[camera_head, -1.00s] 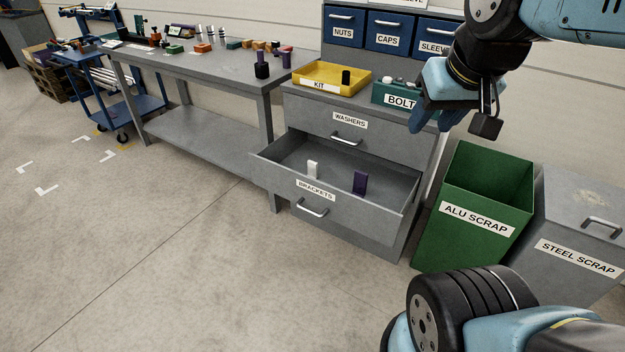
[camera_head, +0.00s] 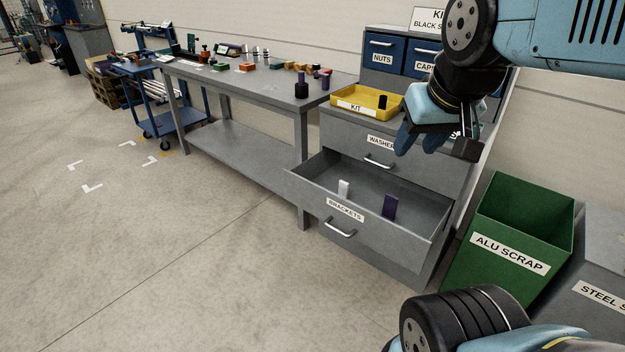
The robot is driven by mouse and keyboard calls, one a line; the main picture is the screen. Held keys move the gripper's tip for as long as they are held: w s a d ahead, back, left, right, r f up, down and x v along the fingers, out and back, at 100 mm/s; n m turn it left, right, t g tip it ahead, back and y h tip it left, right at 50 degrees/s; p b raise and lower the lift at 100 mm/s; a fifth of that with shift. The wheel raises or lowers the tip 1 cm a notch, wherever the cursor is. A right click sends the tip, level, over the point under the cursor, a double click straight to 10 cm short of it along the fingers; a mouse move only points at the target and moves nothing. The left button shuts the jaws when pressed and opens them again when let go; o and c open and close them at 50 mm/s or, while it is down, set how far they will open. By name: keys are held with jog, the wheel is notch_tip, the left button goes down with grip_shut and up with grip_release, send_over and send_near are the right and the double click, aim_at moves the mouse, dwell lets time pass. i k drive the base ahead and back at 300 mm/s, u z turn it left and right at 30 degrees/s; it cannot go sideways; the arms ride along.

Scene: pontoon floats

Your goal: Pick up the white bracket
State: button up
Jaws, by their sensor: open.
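The white bracket (camera_head: 344,188) stands upright in the open drawer labelled BRACKETS (camera_head: 297,182), near its front wall. A dark purple bracket (camera_head: 390,206) stands to its right in the same drawer. My gripper (camera_head: 415,143) is open, with its blue fingers pointing down. It is in the air at the upper right of the view, over the front of the cabinet and apart from the white bracket. Nothing shows between its fingers.
A closed WASHERS drawer (camera_head: 378,161) is above the open one. A yellow KIT tray (camera_head: 352,107) holding a black part stands on the cabinet. A green ALU SCRAP bin (camera_head: 508,253) stands to the right. A grey workbench (camera_head: 250,85) with several parts stands left. The floor in front is clear.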

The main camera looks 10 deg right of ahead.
aim_at(342, 189)
jog(key=u, duration=0.45)
jog(key=i, duration=1.1)
jog(key=u, duration=0.2)
